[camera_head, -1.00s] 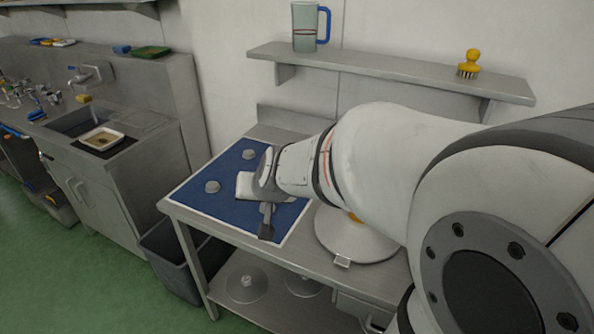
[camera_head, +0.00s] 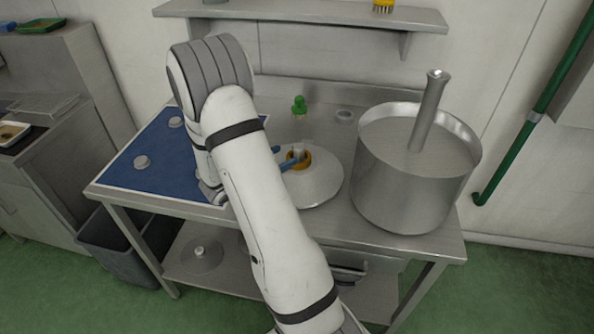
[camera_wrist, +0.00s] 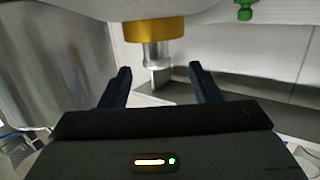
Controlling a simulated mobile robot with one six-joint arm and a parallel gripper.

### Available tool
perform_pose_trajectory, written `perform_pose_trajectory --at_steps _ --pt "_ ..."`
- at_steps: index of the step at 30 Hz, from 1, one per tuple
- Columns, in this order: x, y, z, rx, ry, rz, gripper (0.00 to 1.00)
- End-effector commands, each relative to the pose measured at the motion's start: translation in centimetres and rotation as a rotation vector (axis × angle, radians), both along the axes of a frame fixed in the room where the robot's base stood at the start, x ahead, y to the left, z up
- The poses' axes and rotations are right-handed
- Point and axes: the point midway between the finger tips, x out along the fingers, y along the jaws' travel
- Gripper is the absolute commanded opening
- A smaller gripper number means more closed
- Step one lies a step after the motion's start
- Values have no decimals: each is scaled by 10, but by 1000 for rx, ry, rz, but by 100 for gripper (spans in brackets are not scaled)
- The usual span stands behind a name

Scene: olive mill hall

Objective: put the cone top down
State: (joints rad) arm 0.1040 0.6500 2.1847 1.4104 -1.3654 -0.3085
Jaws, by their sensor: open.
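The cone (camera_head: 318,187), a wide, shallow, pale grey piece, sits on the steel table with its narrow top up. An orange collar (camera_head: 305,160) and a short metal stub (camera_head: 298,150) are at its top. In the wrist view the orange collar (camera_wrist: 154,30) and the stub (camera_wrist: 157,56) appear inverted, below the pale cone surface. My gripper (camera_head: 283,158) is open at the cone's top, partly hidden by my arm. In the wrist view its dark fingers (camera_wrist: 163,82) stand either side of the stub's line, with gaps; nothing is gripped.
A large steel pot (camera_head: 408,193) with a metal column stands close right of the cone. A green-knobbed item (camera_head: 299,106) and a small ring (camera_head: 344,115) are behind. A blue mat (camera_head: 125,172) with grey knobs lies left. A wall shelf (camera_head: 330,16) is above; a bin (camera_head: 120,250) stands below.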

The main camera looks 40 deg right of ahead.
Motion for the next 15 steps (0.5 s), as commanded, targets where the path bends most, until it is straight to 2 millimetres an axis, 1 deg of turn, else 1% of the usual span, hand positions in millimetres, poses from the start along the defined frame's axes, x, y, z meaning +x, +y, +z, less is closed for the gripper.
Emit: perform_pose_trajectory --at_steps 1,5,12,15 --pt "0 -7 0 0 0 -3 57" --pt "1 -21 -1 1 0 -1 57" --pt "1 -56 -7 2 0 0 57" --pt "2 -64 -8 2 -1 3 57"
